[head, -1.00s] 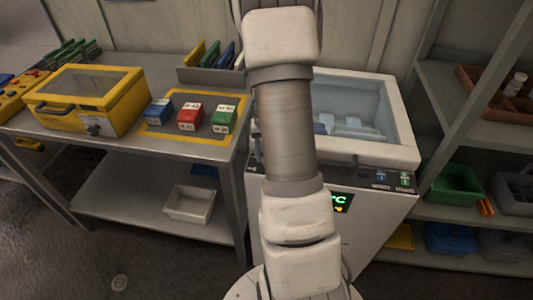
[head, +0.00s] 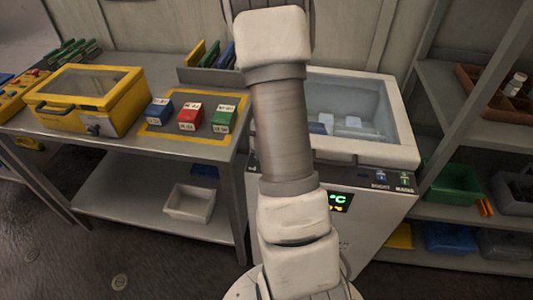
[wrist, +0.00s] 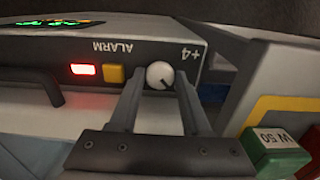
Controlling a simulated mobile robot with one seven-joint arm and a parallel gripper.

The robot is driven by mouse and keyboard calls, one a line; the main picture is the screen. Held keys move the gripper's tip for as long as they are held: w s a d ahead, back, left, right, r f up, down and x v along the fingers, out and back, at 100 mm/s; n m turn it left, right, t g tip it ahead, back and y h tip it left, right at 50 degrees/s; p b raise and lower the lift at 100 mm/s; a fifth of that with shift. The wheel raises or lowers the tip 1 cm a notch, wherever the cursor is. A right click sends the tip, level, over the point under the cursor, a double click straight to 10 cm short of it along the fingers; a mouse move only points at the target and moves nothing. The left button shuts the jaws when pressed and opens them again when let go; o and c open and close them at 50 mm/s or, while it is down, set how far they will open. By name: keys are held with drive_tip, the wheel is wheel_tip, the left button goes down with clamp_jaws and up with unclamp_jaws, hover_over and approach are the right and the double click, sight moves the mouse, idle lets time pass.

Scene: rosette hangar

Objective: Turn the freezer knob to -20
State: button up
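The freezer (head: 402,150) is a white chest with a glass lid, behind my arm in the head view. Its green display (head: 338,202) is partly hidden by my arm. In the wrist view the knob (wrist: 160,75) is small, round and white, with a dark pointer line toward the lower right. A "+4" label (wrist: 188,52) is printed beside it; no -20 mark is visible. My gripper (wrist: 159,82) is open, with one fingertip on each side of the knob. I cannot tell whether either finger touches it. The head view hides the gripper and knob.
A yellow button (wrist: 115,75) and a lit red lamp (wrist: 83,70) sit left of the knob, near "ALARM". A dark handle (wrist: 45,85) is further left. A table (head: 110,185) with colored blocks stands left of the freezer; a shelf (head: 465,250) stands right.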

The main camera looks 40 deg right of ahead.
drive_tip(key=shift+o, duration=0.4)
wheel_tip(320, 180, up, 17)
drive_tip(key=p, duration=0.2)
drive_tip(key=shift+r+p, duration=0.2)
drive_tip(key=shift+p, duration=0.1)
drive_tip(key=s+a+r+n+t+p, duration=0.2)
drive_tip(key=s+a+r+n+t, duration=0.15)
drive_tip(key=a+r, duration=0.8)
drive_tip(key=s+a+r+n+t+p, duration=0.1)
drive_tip(key=s+a+r+n+t, duration=0.1)
drive_tip(key=s+a+n, duration=0.4)
drive_tip(key=s+a, duration=0.4)
drive_tip(key=a, duration=0.2)
drive_tip(key=shift+s+a+r+n, duration=0.3)
drive_tip(key=shift+r+n, duration=0.05)
drive_tip(key=shift+c, duration=0.6)
